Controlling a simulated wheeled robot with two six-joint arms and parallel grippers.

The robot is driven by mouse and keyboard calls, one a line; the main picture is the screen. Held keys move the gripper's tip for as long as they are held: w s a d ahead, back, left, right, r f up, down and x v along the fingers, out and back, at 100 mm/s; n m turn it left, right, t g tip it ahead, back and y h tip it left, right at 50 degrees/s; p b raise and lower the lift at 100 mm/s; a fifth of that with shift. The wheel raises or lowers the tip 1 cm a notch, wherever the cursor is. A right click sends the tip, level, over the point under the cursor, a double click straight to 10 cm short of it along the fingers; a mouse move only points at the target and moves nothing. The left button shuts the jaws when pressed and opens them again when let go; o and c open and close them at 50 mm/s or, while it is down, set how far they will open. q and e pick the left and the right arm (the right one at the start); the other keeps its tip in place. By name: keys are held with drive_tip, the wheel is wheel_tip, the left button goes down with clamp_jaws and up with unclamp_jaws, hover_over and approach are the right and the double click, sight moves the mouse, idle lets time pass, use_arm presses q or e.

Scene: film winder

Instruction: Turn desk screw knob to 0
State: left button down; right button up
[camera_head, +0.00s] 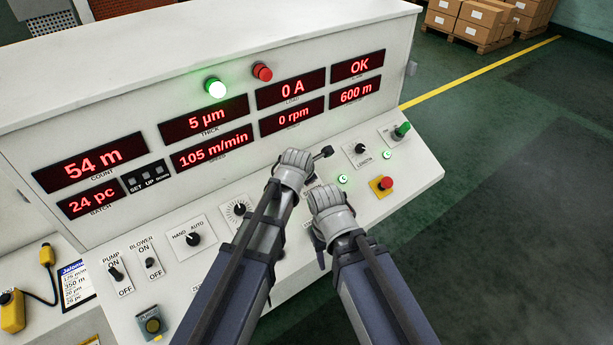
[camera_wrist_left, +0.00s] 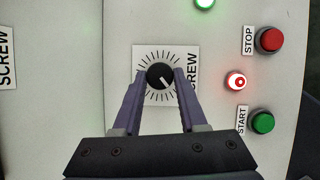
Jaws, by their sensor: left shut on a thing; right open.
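The desk screw knob (camera_wrist_left: 160,76) is a round black knob on a white dial plate with radial ticks, partly labelled "SCREW". Its white pointer line slants toward the lower right in the left wrist view. My left gripper (camera_wrist_left: 160,83) is shut around the knob, one finger on each side. In the head view, my left gripper (camera_head: 294,168) hides this knob. My right gripper (camera_head: 328,205) is open and empty, just right of the left one over the sloped panel; its fingertips are mostly hidden.
Near the knob are a red STOP button (camera_wrist_left: 270,39), a green START button (camera_wrist_left: 262,122) and a lit red lamp (camera_wrist_left: 236,82). Another ticked dial (camera_head: 238,208) lies left of my left arm. A red button on yellow (camera_head: 386,183) stands at right.

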use_arm(q)
drive_tip(key=shift+s+f+n, duration=0.1)
drive_tip(key=shift+n, duration=0.5)
drive_tip(key=shift+c, duration=2.2)
unclamp_jaws()
drive_tip(key=shift+r, duration=0.2)
drive_tip(key=p+v, duration=0.5)
drive_tip(key=v, duration=0.2)
drive_tip(key=shift+s, duration=0.3)
drive_tip(key=shift+d+r, duration=0.1)
drive_tip(key=shift+s, duration=0.1)
